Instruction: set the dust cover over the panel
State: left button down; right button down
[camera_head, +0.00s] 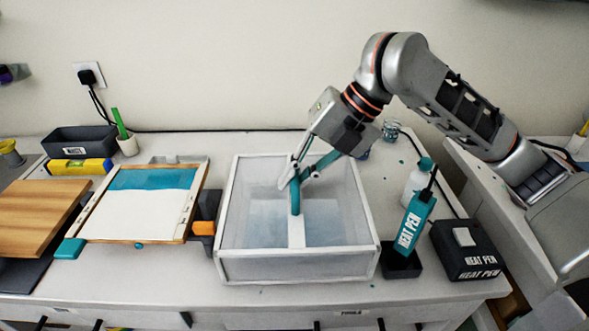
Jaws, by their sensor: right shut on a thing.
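The dust cover (228,262) is a clear box with a white frame and a teal handle on its top bar (296,232). It is in the middle of the table; I cannot tell whether it touches the table. My right gripper (296,186) is shut on the teal handle from above. The panel (135,215) lies to the left of the cover, uncovered. It has a wooden edge, a teal band at the back and a white front area. My left gripper is not in view.
A wooden board (38,215) lies left of the panel. An orange-ended tool (204,228) sits between panel and cover. Right of the cover are a teal heat pen (413,225) in a black holder, a white bottle (413,185) and a black heat pen box (466,257). A yellow level (80,167) lies behind.

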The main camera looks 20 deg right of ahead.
jog(key=shift+f, duration=0.7)
jog(key=c, duration=2)
grip_release()
jog(key=shift+c, duration=0.2)
jog(key=v, duration=1.2)
